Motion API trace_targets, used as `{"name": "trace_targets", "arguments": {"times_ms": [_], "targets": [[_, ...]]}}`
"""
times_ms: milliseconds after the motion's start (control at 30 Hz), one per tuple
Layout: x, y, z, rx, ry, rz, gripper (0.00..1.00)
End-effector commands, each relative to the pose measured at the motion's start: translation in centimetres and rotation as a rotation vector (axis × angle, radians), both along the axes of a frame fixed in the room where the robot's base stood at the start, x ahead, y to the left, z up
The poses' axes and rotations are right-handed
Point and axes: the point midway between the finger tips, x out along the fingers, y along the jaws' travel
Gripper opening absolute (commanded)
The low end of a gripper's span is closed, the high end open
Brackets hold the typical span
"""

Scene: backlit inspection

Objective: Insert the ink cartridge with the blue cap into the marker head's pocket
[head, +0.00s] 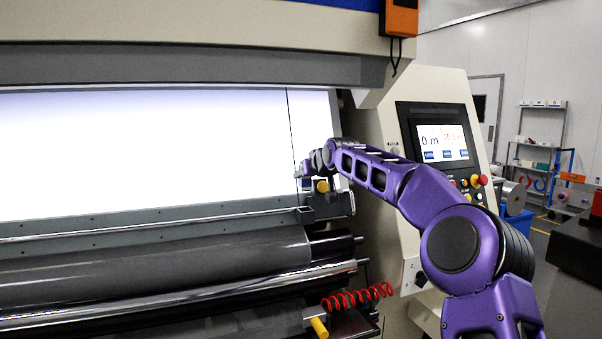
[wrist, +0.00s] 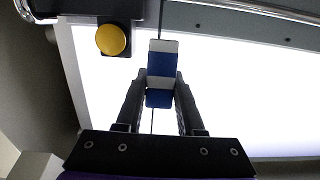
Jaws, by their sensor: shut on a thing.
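In the wrist view my gripper (wrist: 161,88) is shut on the ink cartridge (wrist: 161,64), a small block with blue and white bands. One end of it sticks out past the fingertips. In the head view my gripper (head: 305,172) is in front of the bright panel near its right edge, and the cartridge is too small to make out. A dark block with a yellow knob, which looks like the marker head (head: 341,205), sits just beside and below the gripper. Its yellow knob (wrist: 112,40) is left of the cartridge in the wrist view. I cannot see the pocket's opening.
A lit white panel (head: 140,150) fills the back, with a thin dark vertical line near its right side. A grey rail (head: 150,222) and rollers (head: 150,265) run below. A control screen (head: 441,140) stands at right, and a red coiled hose (head: 357,297) hangs lower down.

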Motion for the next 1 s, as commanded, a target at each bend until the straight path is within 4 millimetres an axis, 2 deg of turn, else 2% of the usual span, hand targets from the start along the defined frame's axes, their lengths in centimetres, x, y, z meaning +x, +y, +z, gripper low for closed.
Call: {"name": "trace_targets", "arguments": {"times_ms": [167, 700, 1000], "targets": [[0.0, -0.1, -0.5, 0.0, 0.001, -0.001, 0.0], [0.0, 0.0, -4.6, 0.0, -0.001, 0.0, 0.0], [0.0, 0.0, -5.2, 0.0, -0.001, 0.0, 0.0]]}}
